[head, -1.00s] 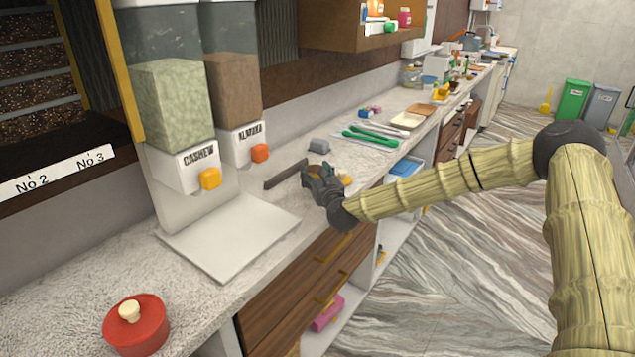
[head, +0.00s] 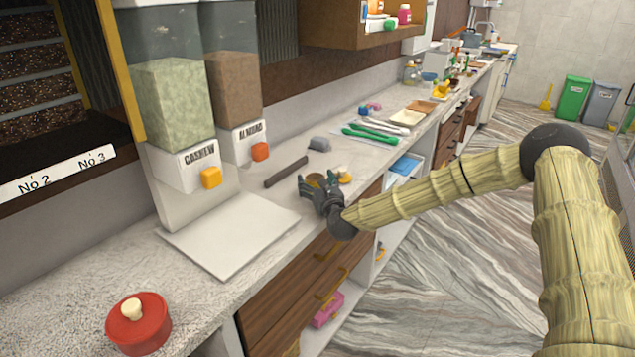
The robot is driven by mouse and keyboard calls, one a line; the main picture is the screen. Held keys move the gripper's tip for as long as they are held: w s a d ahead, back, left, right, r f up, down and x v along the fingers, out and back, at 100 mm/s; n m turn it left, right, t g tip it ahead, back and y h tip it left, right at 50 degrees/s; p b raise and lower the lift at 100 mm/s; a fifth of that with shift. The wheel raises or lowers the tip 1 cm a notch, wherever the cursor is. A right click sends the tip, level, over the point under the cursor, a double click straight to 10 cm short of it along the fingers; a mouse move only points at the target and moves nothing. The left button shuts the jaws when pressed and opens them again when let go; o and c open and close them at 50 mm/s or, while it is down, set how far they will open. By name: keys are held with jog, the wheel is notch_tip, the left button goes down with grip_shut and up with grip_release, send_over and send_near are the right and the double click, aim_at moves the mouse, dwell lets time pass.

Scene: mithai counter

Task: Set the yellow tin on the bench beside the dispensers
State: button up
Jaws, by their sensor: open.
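Two dispensers stand on the bench (head: 70,262) at the left: the cashew dispenser (head: 168,100) and the almond dispenser (head: 234,85). My gripper (head: 318,182) is open over the front edge of the bench, to the right of the dispensers. A small round golden-brown thing (head: 316,179) shows between or just behind its fingers. I cannot tell whether this is the yellow tin or whether the fingers touch it.
A white board (head: 230,235) lies below the dispensers. A red lidded pot (head: 138,322) stands at front left. Green-handled utensils (head: 370,136) lie farther along.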

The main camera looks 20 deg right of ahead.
jog(key=shift+r, duration=0.15)
jog(key=shift+s, duration=0.3)
jog(key=s+b, duration=0.2)
jog(key=s, duration=0.9)
jog(key=shift+s+d, duration=0.25)
